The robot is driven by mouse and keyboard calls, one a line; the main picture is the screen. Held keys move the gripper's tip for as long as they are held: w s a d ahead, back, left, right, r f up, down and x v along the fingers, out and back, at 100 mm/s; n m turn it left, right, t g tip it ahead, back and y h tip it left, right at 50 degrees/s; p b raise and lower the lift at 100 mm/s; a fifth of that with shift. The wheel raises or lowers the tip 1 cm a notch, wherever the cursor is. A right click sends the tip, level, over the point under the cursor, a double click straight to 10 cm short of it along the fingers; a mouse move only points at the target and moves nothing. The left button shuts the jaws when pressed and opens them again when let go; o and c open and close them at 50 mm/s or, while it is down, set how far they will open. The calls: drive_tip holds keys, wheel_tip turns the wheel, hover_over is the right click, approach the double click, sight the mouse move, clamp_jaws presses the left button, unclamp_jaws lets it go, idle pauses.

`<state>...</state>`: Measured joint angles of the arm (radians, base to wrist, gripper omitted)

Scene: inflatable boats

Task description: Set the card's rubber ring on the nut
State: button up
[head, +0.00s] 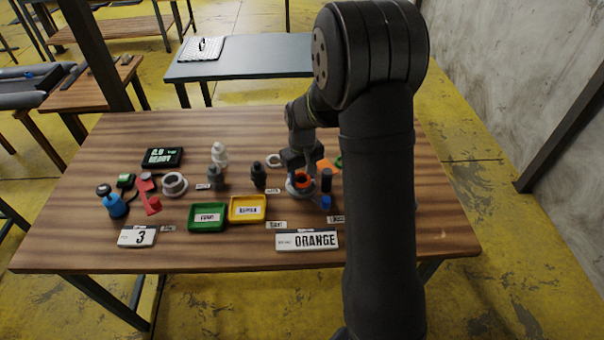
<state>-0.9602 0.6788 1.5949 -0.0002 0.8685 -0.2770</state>
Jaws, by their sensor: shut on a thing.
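The card (307,240) at the table's front reads "ORANGE". An orange ring (303,182) is at the tips of my gripper (300,174), which points down and is shut on it. A pale grey, round part (298,191), which looks like the nut, is directly under the ring. I cannot tell whether the ring touches it or is just above it. My gripper and arm hide part of both. Another orange piece (324,164) and a green piece (339,162) lie behind to the right, partly hidden by my arm.
A green tray (192,224) and a yellow tray (232,219) stand front centre. A white ring (274,160), a dark bottle-like part (258,176) and a dark cylinder (326,180) are near my gripper. A grey flanged part (174,186) and blue bottle (115,206) are left. The right table end is clear.

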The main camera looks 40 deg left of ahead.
drive_tip(key=o, duration=1.5)
drive_tip(key=shift+r, duration=0.1)
drive_tip(key=shift+w+r, duration=0.1)
drive_tip(key=shift+r, duration=3.85)
drive_tip(key=shift+f, duration=2.75)
